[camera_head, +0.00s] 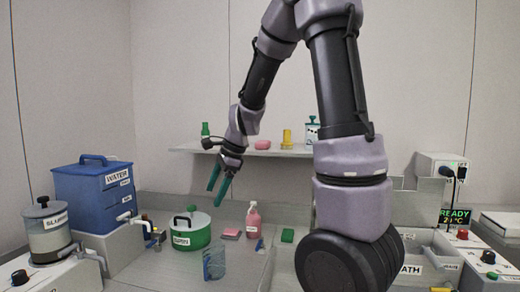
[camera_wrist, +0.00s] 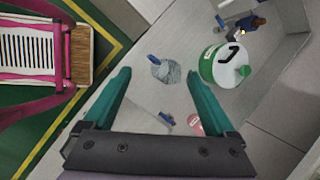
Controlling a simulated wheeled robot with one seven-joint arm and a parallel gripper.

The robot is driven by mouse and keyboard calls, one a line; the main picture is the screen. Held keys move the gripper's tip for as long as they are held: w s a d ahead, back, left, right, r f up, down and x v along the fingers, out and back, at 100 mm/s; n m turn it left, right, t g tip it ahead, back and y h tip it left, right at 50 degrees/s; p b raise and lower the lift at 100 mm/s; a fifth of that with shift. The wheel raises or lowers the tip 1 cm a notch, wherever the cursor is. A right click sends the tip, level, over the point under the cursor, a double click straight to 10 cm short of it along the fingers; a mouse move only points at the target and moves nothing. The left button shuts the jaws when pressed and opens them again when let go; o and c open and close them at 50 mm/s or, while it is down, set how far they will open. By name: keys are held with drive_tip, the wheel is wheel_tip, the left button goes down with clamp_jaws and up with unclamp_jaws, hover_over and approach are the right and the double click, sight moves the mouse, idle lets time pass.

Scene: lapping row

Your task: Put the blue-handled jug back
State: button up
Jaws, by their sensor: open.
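The clear jug (camera_head: 214,262) stands on the grey bench top near its front, right of the green-and-white canister. In the wrist view the jug (camera_wrist: 168,72) is seen from above, with its blue handle (camera_wrist: 154,58) at its upper left. My gripper (camera_head: 217,188) is open and empty, well above the bench and behind the jug in the head view. In the wrist view the jug lies between the two teal fingers but far below them, not touched.
The blue WATER tank (camera_head: 90,195) with a tap is left. A wall shelf (camera_head: 230,151) holding small items is behind my gripper.

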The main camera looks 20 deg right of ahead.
drive_tip(key=s+d+r+n+t+h, duration=0.1)
drive_tip(key=s+d+r+n+t, duration=0.1)
drive_tip(key=s+r+n, duration=0.4)
drive_tip(key=s+d+r+n+t, duration=0.2)
drive_tip(key=s+d+r+n, duration=0.2)
drive_tip(key=s+r+n, duration=0.3)
drive_tip(key=s+r, duration=0.2)
drive_tip(key=s, duration=0.3)
drive_tip(key=shift+s+d+h, duration=0.25)
drive_tip(key=shift+d+h, duration=0.05)
drive_tip(key=shift+h, duration=0.1)
